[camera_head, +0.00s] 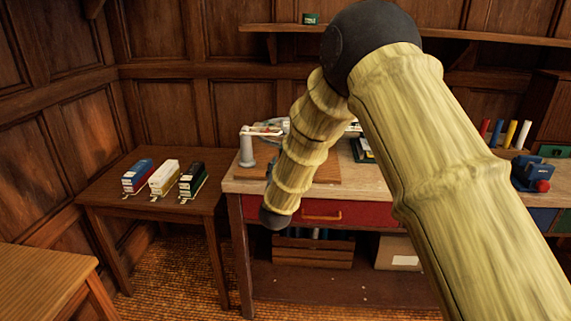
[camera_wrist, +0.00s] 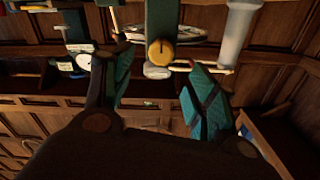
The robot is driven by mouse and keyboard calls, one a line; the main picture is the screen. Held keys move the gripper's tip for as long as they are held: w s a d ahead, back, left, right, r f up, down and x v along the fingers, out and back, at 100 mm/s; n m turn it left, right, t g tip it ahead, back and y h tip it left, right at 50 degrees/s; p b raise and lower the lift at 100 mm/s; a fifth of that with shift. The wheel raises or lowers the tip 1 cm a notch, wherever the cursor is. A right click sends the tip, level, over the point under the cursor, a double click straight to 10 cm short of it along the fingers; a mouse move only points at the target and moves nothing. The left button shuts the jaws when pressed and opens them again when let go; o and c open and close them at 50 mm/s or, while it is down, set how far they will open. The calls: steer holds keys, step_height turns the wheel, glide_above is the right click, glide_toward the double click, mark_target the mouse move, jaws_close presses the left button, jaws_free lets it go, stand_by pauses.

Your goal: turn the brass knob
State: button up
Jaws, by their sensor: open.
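The brass knob (camera_wrist: 161,53) shows in the wrist view as a round yellow disc on the end of a dark green upright part (camera_wrist: 162,18). My gripper (camera_wrist: 157,68) is open, with its two teal-padded fingers spread below and to either side of the knob in the picture. The knob appears beyond the fingertips and centred in the gap; nothing is between the pads. I cannot tell the exact distance. In the head view my arm hides the knob and the gripper.
A grey post (camera_wrist: 236,35) with a pale arm is near the knob; it also stands on the workbench (camera_head: 240,186) in the head view (camera_head: 246,150). A side table (camera_head: 120,190) holds three small boxes. A blue device (camera_head: 530,173) with a red knob is at right.

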steer(key=s, duration=0.4)
steer(key=shift+s+a, duration=0.2)
steer(key=shift+a, duration=0.05)
steer(key=shift+f, duration=0.1)
steer(key=s+d+f+n+g, duration=0.1)
steer(key=s+d+f+g, duration=0.2)
steer(key=s+d+f, duration=0.55)
steer(key=s+d+f+n+g+y, duration=0.1)
steer(key=s+f+g, duration=0.35)
steer(key=f, duration=0.85)
steer(key=s+d+f+n+g, duration=0.1)
steer(key=s+d+f, duration=0.4)
steer(key=s+f, duration=0.4)
steer(key=s+d+f+g, duration=0.3)
steer(key=s, duration=0.8)
steer(key=s+d+f+g+p, duration=0.1)
steer(key=s+d+f+g, duration=0.2)
steer(key=s, duration=0.9)
steer(key=s+d+f+g, duration=0.3)
steer(key=s+f, duration=0.2)
steer(key=s, duration=0.7)
steer(key=shift+s+d+f+n+y, duration=0.2)
steer(key=shift+f+n+y, duration=0.1)
steer(key=shift+y, duration=0.1)
steer(key=shift+g, duration=0.25)
